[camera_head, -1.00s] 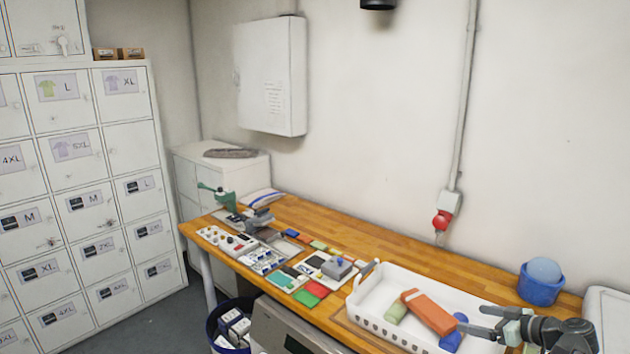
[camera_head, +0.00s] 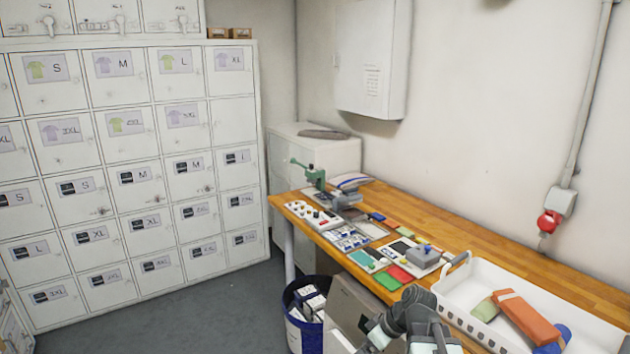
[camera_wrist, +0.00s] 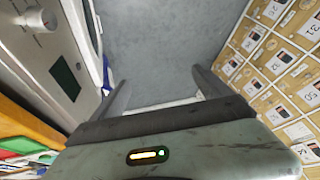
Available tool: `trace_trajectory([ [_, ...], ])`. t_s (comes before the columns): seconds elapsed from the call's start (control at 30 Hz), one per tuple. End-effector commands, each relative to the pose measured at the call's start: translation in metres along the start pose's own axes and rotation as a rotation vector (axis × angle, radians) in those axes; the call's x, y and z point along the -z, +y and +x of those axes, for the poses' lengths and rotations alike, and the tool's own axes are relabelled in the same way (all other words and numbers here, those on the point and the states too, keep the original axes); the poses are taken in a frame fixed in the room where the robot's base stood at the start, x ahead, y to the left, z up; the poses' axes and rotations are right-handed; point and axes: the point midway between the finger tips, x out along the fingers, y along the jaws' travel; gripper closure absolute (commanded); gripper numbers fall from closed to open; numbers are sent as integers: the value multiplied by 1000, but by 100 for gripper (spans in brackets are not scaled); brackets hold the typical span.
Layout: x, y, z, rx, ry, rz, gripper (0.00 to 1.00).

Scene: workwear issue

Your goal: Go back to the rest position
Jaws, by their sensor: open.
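My gripper (camera_wrist: 163,92) shows in the wrist view with its two dark fingers spread apart. Nothing is between them; only the grey floor (camera_wrist: 165,45) shows beyond. In the head view part of my dark arm stands at the bottom centre, in front of the workbench edge and left of the white basket (camera_head: 462,277). The fingertips cannot be made out there. The basket holds an orange item (camera_head: 527,318), a green item (camera_head: 485,309) and a blue item, partly cut off at the picture's lower right.
The wooden bench (camera_head: 470,235) carries a green press (camera_head: 312,175), trays and coloured cards. A blue bin (camera_head: 303,332) and a grey machine (camera_head: 350,305) stand below its front. Lockers (camera_head: 130,170) fill the left. The floor (camera_head: 200,310) before them is clear.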

Motion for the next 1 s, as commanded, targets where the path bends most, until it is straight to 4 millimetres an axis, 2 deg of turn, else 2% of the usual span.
trace_trajectory([
  [0.03,-1,-15,20,-5,-64,26,12],
  [0.1,-8,-29,36,-41,-165,105,12],
  [0.17,-18,-32,41,-93,-236,195,12],
  [0.3,-50,-18,27,-248,-342,456,12],
  [0.4,-66,-9,18,-344,-374,623,12],
  [0.53,-72,-6,14,-402,-371,781,12],
  [0.63,-75,-3,12,-410,-361,830,12],
  [1.0,-75,-3,12,-411,-361,832,12],
])
